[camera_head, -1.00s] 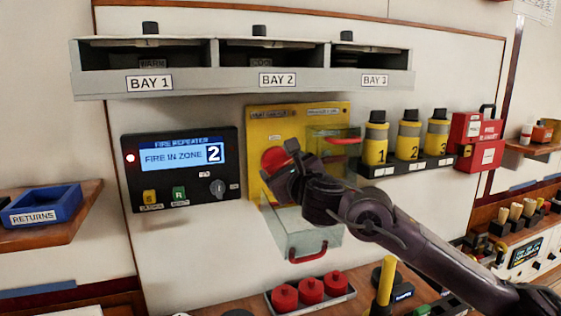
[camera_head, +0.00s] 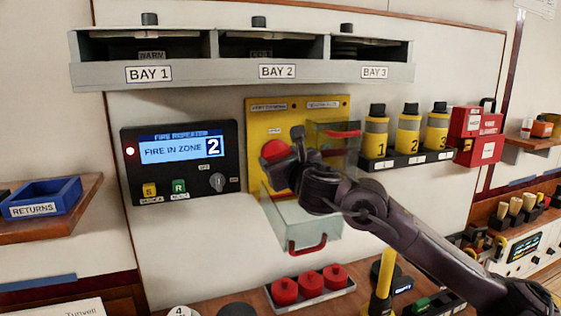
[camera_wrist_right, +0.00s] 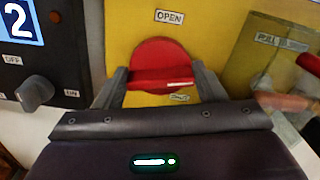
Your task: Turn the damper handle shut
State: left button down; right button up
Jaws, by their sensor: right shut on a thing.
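The damper handle is a red round knob with a raised bar (camera_wrist_right: 160,78) on a yellow panel (camera_head: 255,120); its disc also shows in the head view (camera_head: 272,151). In the right wrist view an OPEN label (camera_wrist_right: 170,17) is above it, and a small label below is too blurred to read. The bar lies level across that view. My right gripper (camera_wrist_right: 162,88) has one finger at each end of the bar and is shut on it. In the head view my right wrist hides part of the knob. My left gripper is out of view.
A clear box with a red handle (camera_head: 308,247) hangs open below the knob, close under my right wrist. Another clear cover (camera_head: 335,150) is to the right. The fire repeater panel (camera_head: 180,162) is close on the left. Yellow canisters (camera_head: 408,132) stand right.

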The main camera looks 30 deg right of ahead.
jog(key=m, duration=0.3)
jog(key=o, duration=0.7)
jog(key=shift+s+b, duration=0.15)
jog(key=shift+b, duration=0.15)
jog(key=b+v, duration=0.2)
jog(key=v, duration=0.5)
jog(key=shift+s, duration=0.3)
